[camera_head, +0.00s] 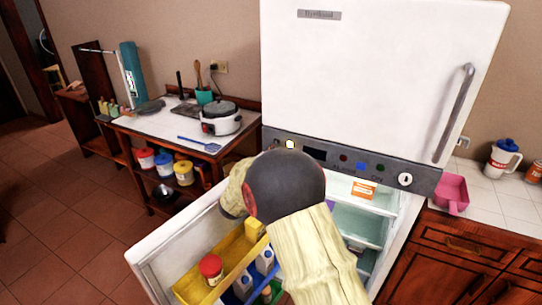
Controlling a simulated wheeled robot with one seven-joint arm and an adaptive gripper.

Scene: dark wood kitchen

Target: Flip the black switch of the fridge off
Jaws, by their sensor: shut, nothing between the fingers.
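The white fridge (375,70) stands in the middle, its upper door shut and its lower door (152,262) swung open to the left. A dark control panel (425,181) runs between the two. It carries a pale round light or knob (290,144), a dark display (315,153), small red, blue and green buttons and a white round dial (405,179) at the right end. I cannot single out the black switch for certain. My arm's dark joint and cream links cover part of the panel's lower edge and the open compartment. My gripper does not show; the arm appears to hide it.
The open door holds a yellow shelf (228,258) with a red-lidded jar (211,268). A counter with a rice cooker (221,118) stands left. The floor at left is clear.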

